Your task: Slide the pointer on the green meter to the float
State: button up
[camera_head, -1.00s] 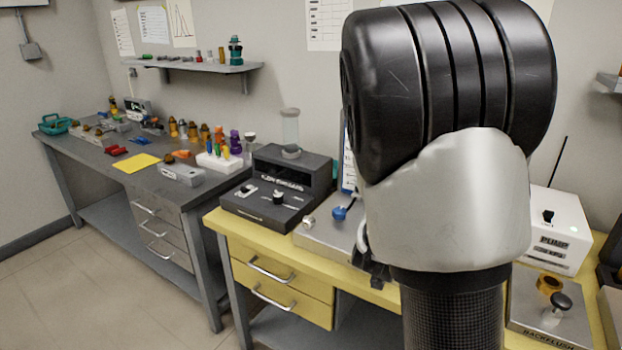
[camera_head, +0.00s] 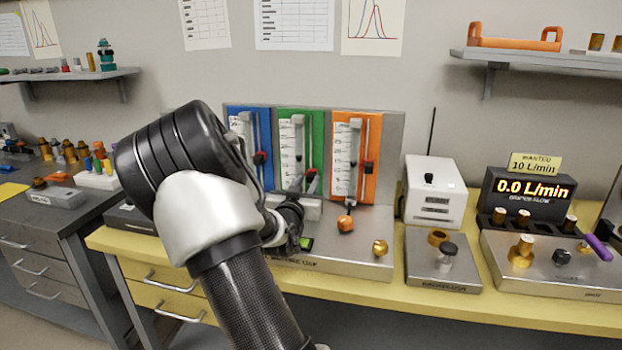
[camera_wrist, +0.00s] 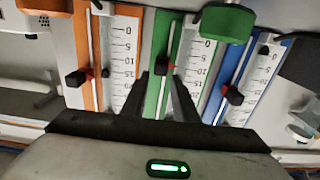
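The green meter (camera_head: 318,140) stands between the blue and orange meters on the upright panel; it is also in the middle of the wrist view (camera_wrist: 155,88). Its pointer (camera_wrist: 163,66) is a black block with a red tip on a vertical rail; its red part shows in the head view (camera_head: 311,173). My gripper (camera_head: 305,180) is in front of the green meter's lower part. In the wrist view its two dark fingers (camera_wrist: 168,84) are apart, close to the pointer; I cannot tell whether they touch it. I cannot clearly make out the green meter's float.
The blue meter (camera_head: 236,112) and orange meter (camera_head: 370,128) flank the green one, each with a pointer. An orange knob (camera_head: 345,224) and brass knob (camera_head: 380,248) stand on the metal base.

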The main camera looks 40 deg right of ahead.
aim_at(310, 177)
jog(key=shift+b+x, duration=0.3)
jog(key=shift+x, duration=2.45)
grip_shut()
